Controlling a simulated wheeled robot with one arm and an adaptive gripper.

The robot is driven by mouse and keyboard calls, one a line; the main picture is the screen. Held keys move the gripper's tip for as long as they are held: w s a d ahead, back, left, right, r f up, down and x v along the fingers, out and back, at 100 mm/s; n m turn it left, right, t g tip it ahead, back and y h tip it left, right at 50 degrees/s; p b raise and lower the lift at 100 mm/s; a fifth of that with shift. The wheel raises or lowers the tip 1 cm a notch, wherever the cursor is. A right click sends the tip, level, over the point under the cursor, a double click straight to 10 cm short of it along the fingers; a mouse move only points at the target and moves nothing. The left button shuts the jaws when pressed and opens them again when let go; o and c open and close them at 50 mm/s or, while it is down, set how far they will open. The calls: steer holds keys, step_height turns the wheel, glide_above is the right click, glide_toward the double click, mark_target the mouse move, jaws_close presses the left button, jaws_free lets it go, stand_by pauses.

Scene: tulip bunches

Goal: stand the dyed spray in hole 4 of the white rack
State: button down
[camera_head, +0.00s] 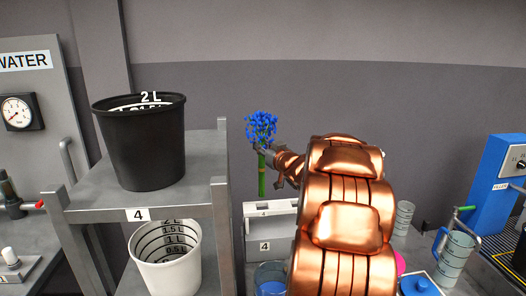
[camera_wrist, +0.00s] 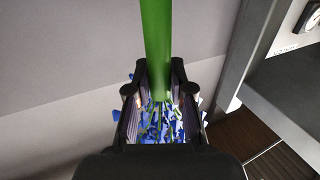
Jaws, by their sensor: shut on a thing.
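The dyed spray (camera_head: 261,127) has a blue flower head and a thick green stem. My gripper (camera_head: 266,156) is shut on its stem just below the flowers and holds it upright. In the wrist view the green stem (camera_wrist: 156,40) runs between the two fingers (camera_wrist: 160,82), with blue petals behind them. The white rack (camera_head: 285,208) stands below, with labels reading 4 on its front. The stem's lower end appears just above the rack's top edge in the head view.
A grey shelf (camera_head: 85,208) at left carries a black bucket (camera_head: 145,150) above and a white bucket (camera_head: 160,270) below. Blue-filled glassware (camera_head: 270,288) stands in front of the rack. Mugs (camera_head: 455,255) and a blue machine (camera_head: 490,185) are at right.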

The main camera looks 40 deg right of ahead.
steer(key=b, duration=0.4)
glide_above(264, 184)
steer(key=shift+w+f, duration=0.2)
steer(key=shift+f, duration=0.85)
steer(key=shift+w+f, duration=0.15)
steer(key=shift+f, duration=0.9)
steer(key=shift+f+b, duration=2.2)
steer(key=shift+f, duration=2.6)
steer(key=c, duration=0.9)
jaws_free()
steer(key=shift+c, duration=0.2)
steer(key=shift+s, duration=0.15)
steer(key=v, duration=0.8)
steer(key=shift+s+p, duration=0.35)
steer(key=shift+p, duration=0.1)
steer(key=shift+a+r, duration=0.1)
steer(key=shift+a, duration=0.05)
